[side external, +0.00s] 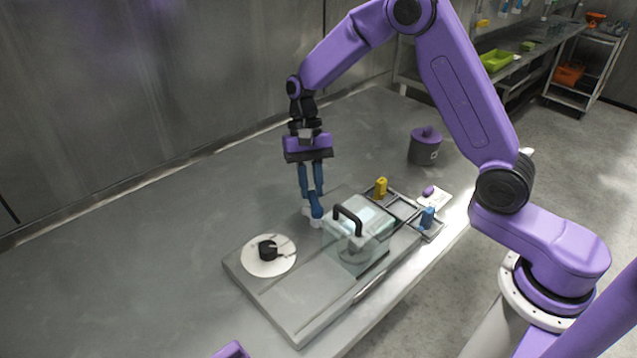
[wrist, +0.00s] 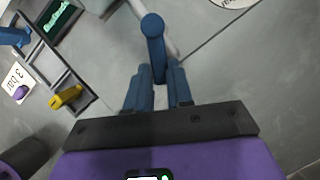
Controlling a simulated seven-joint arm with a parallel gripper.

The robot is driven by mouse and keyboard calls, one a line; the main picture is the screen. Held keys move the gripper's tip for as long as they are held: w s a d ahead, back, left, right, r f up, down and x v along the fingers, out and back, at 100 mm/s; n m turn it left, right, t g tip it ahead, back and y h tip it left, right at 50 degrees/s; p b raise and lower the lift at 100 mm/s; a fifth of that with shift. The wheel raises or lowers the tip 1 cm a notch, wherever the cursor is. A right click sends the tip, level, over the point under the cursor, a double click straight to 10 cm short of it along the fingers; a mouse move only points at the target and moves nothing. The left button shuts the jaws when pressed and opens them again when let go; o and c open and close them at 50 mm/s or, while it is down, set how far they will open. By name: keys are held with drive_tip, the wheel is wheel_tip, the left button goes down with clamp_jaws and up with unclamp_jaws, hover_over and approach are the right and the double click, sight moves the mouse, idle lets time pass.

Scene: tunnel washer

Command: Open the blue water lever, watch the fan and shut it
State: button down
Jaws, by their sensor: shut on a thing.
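The blue water lever (side external: 315,206) stands on the grey slab, just left of the clear box (side external: 360,228). My gripper (side external: 311,190) points down from above and its blue fingers are shut on the lever. In the wrist view the lever (wrist: 153,30) has a round blue end and runs back between the fingertips of my gripper (wrist: 158,82). The clear box has a black handle on top. I cannot make out a fan for certain; the inside of the box is blurred.
A white disc (side external: 282,262) with a black knob lies on the slab at left. A rack (side external: 400,207) with a yellow peg (side external: 380,187) and a blue peg (side external: 427,217) stands at right, near a card (side external: 437,203). A dark canister (side external: 424,150) stands behind. The left bench is clear.

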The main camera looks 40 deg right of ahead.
drive_tip(key=shift+w+a+n+h, duration=0.2)
drive_tip(key=shift+a+n+h, duration=0.3)
drive_tip(key=shift+n, duration=0.6)
drive_tip(key=shift+w+a+n+h, duration=0.15)
drive_tip(key=shift+a+n+h, duration=0.3)
drive_tip(key=shift+n, duration=0.65)
drive_tip(key=shift+a, duration=0.15)
drive_tip(key=c, duration=1)
unclamp_jaws()
drive_tip(key=v, duration=1.7)
drive_tip(key=shift+w, duration=0.4)
drive_tip(key=shift+r, duration=0.1)
